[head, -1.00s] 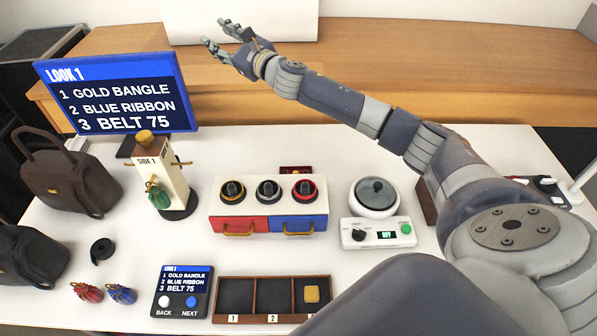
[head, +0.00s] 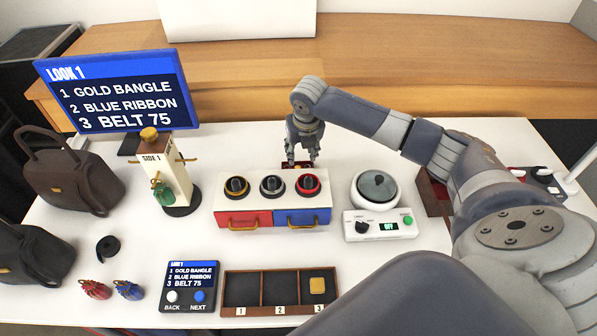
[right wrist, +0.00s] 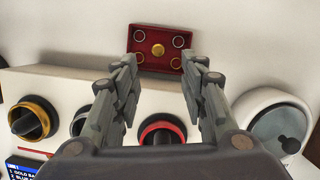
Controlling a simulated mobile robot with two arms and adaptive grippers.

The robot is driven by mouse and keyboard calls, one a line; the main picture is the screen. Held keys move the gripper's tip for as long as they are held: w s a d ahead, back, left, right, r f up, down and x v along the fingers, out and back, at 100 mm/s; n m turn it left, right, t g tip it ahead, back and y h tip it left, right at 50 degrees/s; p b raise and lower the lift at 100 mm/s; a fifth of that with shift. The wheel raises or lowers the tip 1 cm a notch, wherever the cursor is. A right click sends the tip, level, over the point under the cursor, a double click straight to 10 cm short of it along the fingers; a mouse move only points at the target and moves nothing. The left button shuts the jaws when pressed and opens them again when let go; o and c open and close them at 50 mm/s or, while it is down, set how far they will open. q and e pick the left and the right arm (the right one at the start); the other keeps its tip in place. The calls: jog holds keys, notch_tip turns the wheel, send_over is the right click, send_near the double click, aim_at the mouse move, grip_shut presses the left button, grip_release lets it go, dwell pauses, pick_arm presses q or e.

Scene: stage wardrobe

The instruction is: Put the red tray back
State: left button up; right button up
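The red tray (right wrist: 139,62) lies on the white table behind the drawer box, with several small rings and a gold piece in it in the right wrist view. In the head view the red tray (head: 285,165) is mostly hidden behind my right gripper (head: 302,162). My right gripper points down at the tray, and in the right wrist view its fingers (right wrist: 163,78) are spread apart with nothing between them. The fingertips appear near the tray's front edge; I cannot tell whether they touch it. My left gripper is not in view.
The white box (head: 273,203) with three dark knobs and red and blue drawers stands just in front of the tray. A white device with a round lid (head: 376,188) is to the right. A three-compartment tray (head: 230,292) is at the front. A figure stand (head: 166,180) is at the left.

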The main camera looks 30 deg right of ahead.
aim_at(298, 167)
jog(key=p+x, duration=0.1)
jog(key=x, duration=0.8)
jog(key=shift+w+a, duration=0.1)
jog(key=shift+w, duration=0.05)
jog(key=shift+r, duration=0.1)
jog(key=shift+c, duration=0.6)
grip_shut()
